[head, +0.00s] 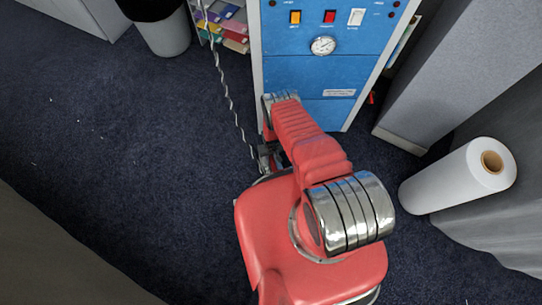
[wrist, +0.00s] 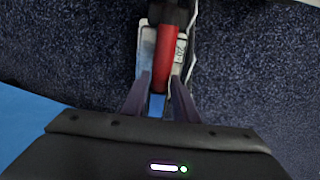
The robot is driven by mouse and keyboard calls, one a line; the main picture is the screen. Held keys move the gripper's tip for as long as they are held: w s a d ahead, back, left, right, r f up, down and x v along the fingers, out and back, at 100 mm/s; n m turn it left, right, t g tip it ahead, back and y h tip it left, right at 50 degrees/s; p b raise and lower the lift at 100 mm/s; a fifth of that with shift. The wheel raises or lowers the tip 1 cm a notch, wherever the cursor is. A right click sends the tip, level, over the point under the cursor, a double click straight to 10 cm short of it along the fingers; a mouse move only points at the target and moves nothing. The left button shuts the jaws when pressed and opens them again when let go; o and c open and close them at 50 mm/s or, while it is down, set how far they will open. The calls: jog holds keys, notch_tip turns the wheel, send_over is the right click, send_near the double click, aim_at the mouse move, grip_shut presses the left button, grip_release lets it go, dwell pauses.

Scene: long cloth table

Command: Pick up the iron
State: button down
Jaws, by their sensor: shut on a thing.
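Dark carpet shows around the iron. In the head view the iron and gripper are mostly hidden behind my red arm; only small dark and grey parts show there, so I cannot tell the iron's height.
A blue cabinet (head: 312,62) with switches and a gauge stands just beyond my arm. A coiled cord (head: 232,108) runs down beside it. A white roll (head: 450,182) and grey panel (head: 445,85) are right. A bin (head: 167,34) stands back left. Carpet (head: 120,150) at left is clear.

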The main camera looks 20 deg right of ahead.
jog(key=shift+w+r, duration=0.1)
jog(key=shift+r, duration=4.5)
